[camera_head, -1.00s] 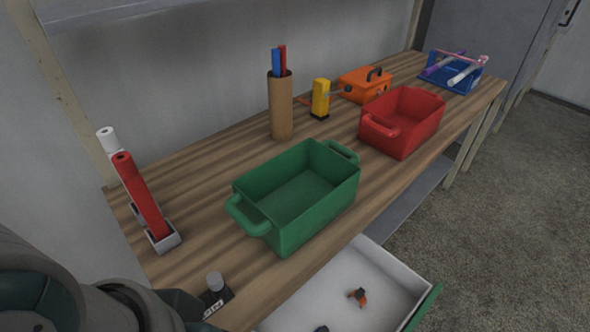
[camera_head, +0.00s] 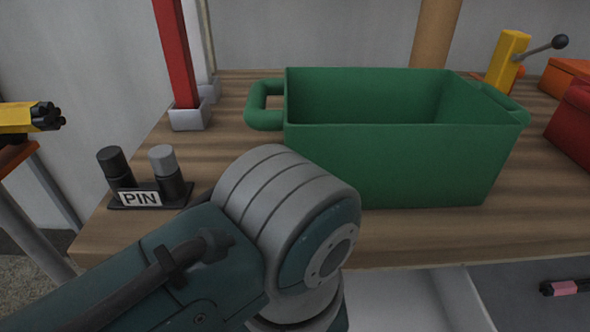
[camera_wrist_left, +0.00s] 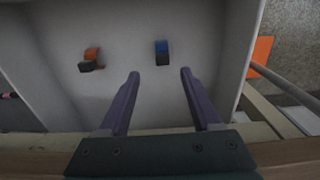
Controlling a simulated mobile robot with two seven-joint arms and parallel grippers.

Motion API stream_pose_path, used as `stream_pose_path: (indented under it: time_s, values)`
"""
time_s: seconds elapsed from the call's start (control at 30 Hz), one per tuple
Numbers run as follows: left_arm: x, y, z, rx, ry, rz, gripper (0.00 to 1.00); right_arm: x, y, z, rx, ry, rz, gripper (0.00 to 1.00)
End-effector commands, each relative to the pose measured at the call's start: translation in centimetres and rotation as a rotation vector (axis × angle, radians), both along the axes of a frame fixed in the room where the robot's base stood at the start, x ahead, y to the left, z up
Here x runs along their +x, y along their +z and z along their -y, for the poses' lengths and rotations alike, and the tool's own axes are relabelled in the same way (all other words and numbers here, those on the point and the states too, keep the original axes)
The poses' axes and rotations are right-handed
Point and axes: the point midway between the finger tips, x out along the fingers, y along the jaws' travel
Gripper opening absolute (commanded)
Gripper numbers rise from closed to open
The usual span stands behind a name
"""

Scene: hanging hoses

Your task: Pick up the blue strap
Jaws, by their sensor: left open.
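A small rolled strap (camera_wrist_left: 162,50), blue on top and black at the lower end, lies on the pale floor of the open drawer (camera_wrist_left: 205,25) in the left wrist view. My left gripper (camera_wrist_left: 160,73) is open and points into the drawer. Its two purple fingers are apart and empty, with the blue strap ahead of the gap between their tips and apart from them. In the head view my left arm covers part of the drawer, and the strap and left gripper are hidden. My right gripper is in neither view.
An orange and dark strap (camera_wrist_left: 92,54) lies left of the blue one. The green bin (camera_head: 400,150), a PIN holder (camera_head: 140,195) and a red bar (camera_head: 175,60) stand on the wooden table (camera_head: 420,235). A pink and black item (camera_head: 565,288) is at lower right.

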Motion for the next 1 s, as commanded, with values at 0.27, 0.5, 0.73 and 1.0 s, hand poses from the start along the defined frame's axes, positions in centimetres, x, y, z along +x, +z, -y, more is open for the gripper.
stream_pose_path:
  time_s: [0.27,0.5,0.73,1.0]
  values:
    - [0.0,-3.6,0.0,0.0,-0.001,0.0,0.65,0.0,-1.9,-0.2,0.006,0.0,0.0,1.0]
    - [0.0,-7.4,-0.1,0.0,-0.002,-0.001,0.65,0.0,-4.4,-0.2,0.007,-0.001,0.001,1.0]
    - [0.1,-8.5,-0.1,-0.001,-0.001,0.001,0.65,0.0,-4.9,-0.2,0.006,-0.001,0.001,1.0]
    - [0.0,-8.4,-0.1,-0.002,-0.001,0.001,0.52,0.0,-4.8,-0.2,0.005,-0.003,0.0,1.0]
